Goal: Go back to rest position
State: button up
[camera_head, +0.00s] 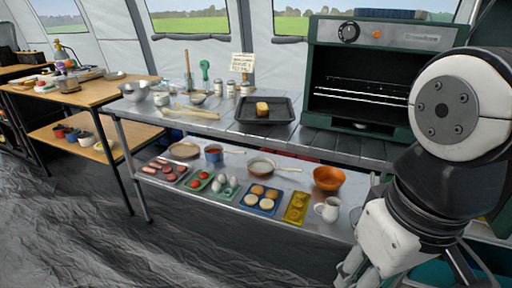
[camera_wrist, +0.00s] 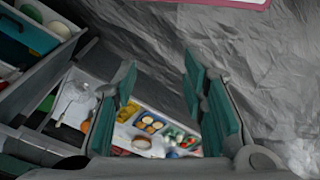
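My gripper (camera_wrist: 160,78) is open in the wrist view, with its teal finger pads apart and nothing between them. In the head view my arm is at the right, and the white gripper (camera_head: 362,262) is low, partly cut off by the bottom edge. It is in front of the metal table, beside the white jug (camera_head: 328,208) on the lower shelf in the picture. The wrist view looks down at the grey floor sheet (camera_wrist: 262,75) and the shelf with its food trays beyond the fingers.
A dark baking tray (camera_head: 280,112) with a piece of bread (camera_head: 262,109) lies on the metal table (camera_head: 228,128). A green oven (camera_head: 318,108) stands at the right. The lower shelf holds food trays, pans and an orange bowl (camera_head: 328,178). The floor at left (camera_head: 70,220) is clear.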

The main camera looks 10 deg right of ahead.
jog(key=shift+s+a+m+g, duration=0.15)
jog(key=shift+s, duration=0.5)
jog(key=shift+s+a+m+g, duration=0.1)
jog(key=shift+s+m+g, duration=0.05)
jog(key=shift+s, duration=0.5)
